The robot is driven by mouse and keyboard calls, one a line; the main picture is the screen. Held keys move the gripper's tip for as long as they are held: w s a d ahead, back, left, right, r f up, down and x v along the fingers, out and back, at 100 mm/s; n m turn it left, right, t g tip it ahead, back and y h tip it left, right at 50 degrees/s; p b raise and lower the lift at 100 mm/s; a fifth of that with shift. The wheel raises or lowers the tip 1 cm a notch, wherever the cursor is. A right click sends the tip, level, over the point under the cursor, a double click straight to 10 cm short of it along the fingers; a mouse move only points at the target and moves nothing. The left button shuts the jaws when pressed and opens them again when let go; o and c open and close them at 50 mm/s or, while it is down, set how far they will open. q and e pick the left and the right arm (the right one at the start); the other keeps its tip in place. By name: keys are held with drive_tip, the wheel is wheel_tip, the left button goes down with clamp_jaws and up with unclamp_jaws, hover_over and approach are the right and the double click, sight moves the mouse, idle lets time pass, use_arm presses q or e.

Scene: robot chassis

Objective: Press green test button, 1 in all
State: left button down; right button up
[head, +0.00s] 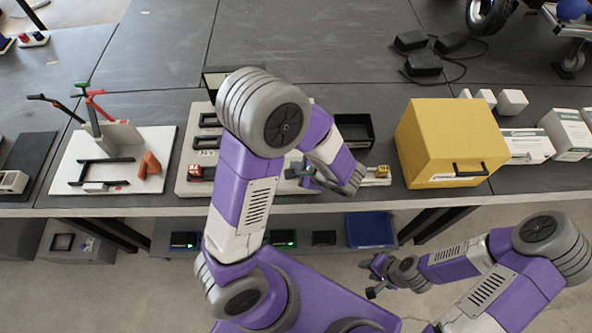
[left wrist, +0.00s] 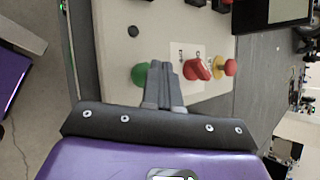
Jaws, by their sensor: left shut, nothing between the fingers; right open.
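The green button (left wrist: 139,74) sits on a pale panel (left wrist: 118,40) in the left wrist view. My left gripper (left wrist: 166,66) is shut and empty, with its fingertips just right of the green button; whether they touch it I cannot tell. A red button (left wrist: 189,71), a red knob (left wrist: 203,67) and a red button on a yellow base (left wrist: 231,67) lie further right. In the head view my left gripper (head: 297,172) is over the front of the panel (head: 182,186), and the green button is hidden. My right gripper (head: 372,279) is open and empty in front of the bench.
A yellow box (head: 438,130) stands right of the panel. A white board with a small fixture (head: 148,184) lies to the left. White boxes (head: 565,130) stand at the far right. A blue bin (head: 370,231) is on the lower shelf.

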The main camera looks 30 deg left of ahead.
use_arm(q)
drive_tip(key=shift+f+b, duration=0.65)
idle(0.8)
idle(0.4)
drive_tip(key=shift+r+p, duration=0.75)
drive_tip(key=shift+r, duration=0.3)
drive_tip(key=shift+r+p, duration=1.85)
drive_tip(key=shift+r, duration=0.7)
drive_tip(key=shift+f, duration=0.1)
